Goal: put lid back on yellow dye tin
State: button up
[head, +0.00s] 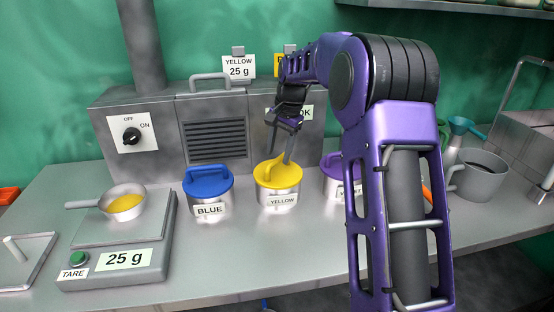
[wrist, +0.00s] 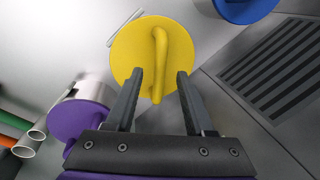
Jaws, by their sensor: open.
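The yellow lid (head: 277,172) sits on the metal tin labelled YELLOW (head: 279,199) and looks level. Its raised bar handle also shows on the yellow lid in the wrist view (wrist: 134,47). My gripper (head: 279,153) is open just above the lid. In the wrist view my gripper (wrist: 158,76) has its two fingers apart, with the near end of the handle between them in the picture. I cannot tell whether the fingers touch the lid or handle. The tin body is mostly hidden under the lid in the wrist view.
A blue-lidded tin (head: 208,191) stands left of the yellow one. A purple-lidded tin (head: 336,175) stands close on the right, partly behind my arm. A scale (head: 118,259) reading 25 g holds a pan of yellow powder (head: 124,206). A grey vented machine (head: 215,139) stands behind.

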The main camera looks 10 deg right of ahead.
notch_tip(320, 180, up, 13)
jog(key=s+d+p, duration=0.1)
jog(key=s+d, duration=0.1)
jog(key=shift+p, duration=0.4)
jog(key=shift+w, duration=0.1)
